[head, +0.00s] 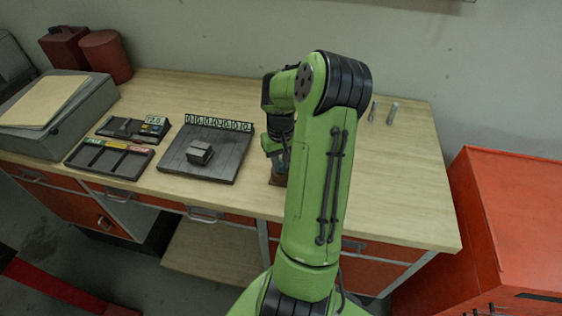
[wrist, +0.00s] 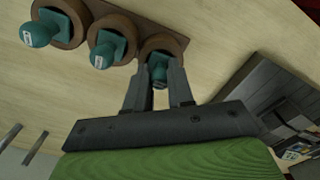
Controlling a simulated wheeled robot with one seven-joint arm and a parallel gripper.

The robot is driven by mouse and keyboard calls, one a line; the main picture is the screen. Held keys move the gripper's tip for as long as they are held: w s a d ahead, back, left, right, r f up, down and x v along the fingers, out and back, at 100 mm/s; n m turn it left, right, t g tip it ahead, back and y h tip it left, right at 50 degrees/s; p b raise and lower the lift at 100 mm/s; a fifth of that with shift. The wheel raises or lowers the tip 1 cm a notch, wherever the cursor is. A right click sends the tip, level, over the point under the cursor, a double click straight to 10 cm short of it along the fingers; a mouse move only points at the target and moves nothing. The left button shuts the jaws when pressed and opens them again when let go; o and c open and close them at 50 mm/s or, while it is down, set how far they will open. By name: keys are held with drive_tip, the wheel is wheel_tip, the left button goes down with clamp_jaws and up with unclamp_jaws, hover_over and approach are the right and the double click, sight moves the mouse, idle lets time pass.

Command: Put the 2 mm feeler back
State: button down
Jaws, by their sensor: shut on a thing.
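In the wrist view my gripper (wrist: 160,72) is shut on a teal-handled feeler (wrist: 158,58), with a dark finger on each side of it. This feeler is at the right-hand round brown socket of a wooden rack (wrist: 125,22); I cannot tell how deep it sits. Two similar teal feelers stand in the other sockets, one in the middle (wrist: 105,48) and one at the left (wrist: 38,33). Their small white labels are unreadable. In the head view my arm hides most of the rack (head: 277,181), and only a brown corner shows below my gripper.
A dark plate (head: 225,170) with a grey block (head: 201,152) and a row of number tags lies left of my arm. Dark trays (head: 108,160) lie further left. Two small metal pins (head: 392,113) stand at the back right.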

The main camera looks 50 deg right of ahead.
drive_tip(key=shift+f, duration=0.1)
drive_tip(key=c, duration=1)
unclamp_jaws()
wheel_tip(320, 180, up, 12)
drive_tip(key=p, duration=0.2)
drive_tip(key=w+a+r+n+h, duration=0.2)
drive_tip(key=a+r, duration=0.3)
drive_tip(key=a, duration=0.3)
drive_tip(key=s+a+r+n+t, duration=0.15)
drive_tip(key=a+r, duration=0.25)
drive_tip(key=a, duration=0.7)
drive_tip(key=s+a+n+t, duration=0.1)
drive_tip(key=s+a, duration=0.2)
drive_tip(key=a, duration=0.1)
drive_tip(key=s+a+n+t+y, duration=0.1)
drive_tip(key=s+a, duration=0.2)
drive_tip(key=a, duration=0.1)
drive_tip(key=s+a+n+t+y, duration=0.1)
drive_tip(key=s+a+t, duration=0.1)
drive_tip(key=s+a, duration=0.1)
drive_tip(key=shift+s+a, duration=0.2)
drive_tip(key=shift+a, duration=0.25)
